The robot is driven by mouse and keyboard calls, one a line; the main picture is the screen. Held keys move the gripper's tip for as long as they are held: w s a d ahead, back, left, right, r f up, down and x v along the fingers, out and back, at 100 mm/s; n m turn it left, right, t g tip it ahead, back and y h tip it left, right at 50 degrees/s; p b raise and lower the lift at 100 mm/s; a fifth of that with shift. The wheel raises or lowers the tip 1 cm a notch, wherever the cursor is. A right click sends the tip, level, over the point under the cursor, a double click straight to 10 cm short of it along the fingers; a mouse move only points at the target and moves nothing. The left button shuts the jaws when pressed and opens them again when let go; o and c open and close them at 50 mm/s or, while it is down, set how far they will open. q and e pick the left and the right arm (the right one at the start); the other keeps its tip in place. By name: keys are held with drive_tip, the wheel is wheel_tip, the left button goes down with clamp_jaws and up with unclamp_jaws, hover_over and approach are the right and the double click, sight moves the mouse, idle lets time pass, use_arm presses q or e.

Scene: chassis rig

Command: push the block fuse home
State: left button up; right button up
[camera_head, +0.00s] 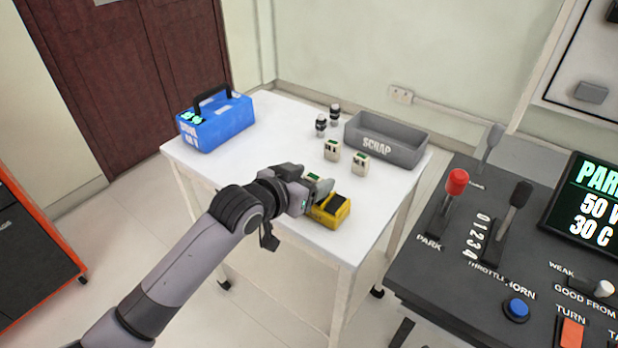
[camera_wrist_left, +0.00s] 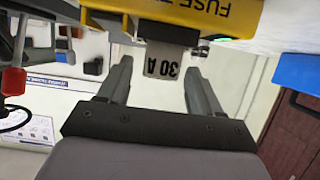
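The yellow fuse holder (camera_head: 328,212) stands near the front edge of the white table, and it also shows at the top of the left wrist view (camera_wrist_left: 215,14). A grey block fuse marked 30 A (camera_wrist_left: 163,62) sticks out of the holder's dark part in the left wrist view. My left gripper (camera_head: 320,187) is beside the holder. In the left wrist view its fingers (camera_wrist_left: 158,68) are apart, with the block fuse showing in the gap between their tips. Contact with the fuse cannot be told. My right gripper is not in view.
Another green-topped block (camera_head: 313,177) shows behind my gripper. A control console (camera_head: 450,262) stands right.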

use_arm(q)
drive_tip(key=shift+r, duration=0.2)
drive_tip(key=p+v, duration=0.1)
drive_tip(key=v, duration=1.1)
drive_tip(key=s+a+f+n+y, duration=0.1)
drive_tip(key=s+a+f+y, duration=0.1)
drive_tip(key=s+a+f, duration=0.2)
drive_tip(key=s+a+f+n+y, duration=0.1)
drive_tip(key=s+a+f, duration=0.4)
drive_tip(key=f, duration=0.8)
drive_tip(key=s+a+f+n+y, duration=0.2)
drive_tip(key=s+a+f, duration=0.3)
drive_tip(key=s+f, duration=0.3)
drive_tip(key=shift+s+f+n+y, duration=0.25)
drive_tip(key=shift+s+n+y, duration=0.05)
drive_tip(key=shift+s+n, duration=0.1)
drive_tip(key=shift+r, duration=0.1)
wheel_tip(320, 180, up, 2)
drive_tip(key=shift+r+p, duration=0.2)
drive_tip(key=shift+p, duration=1.05)
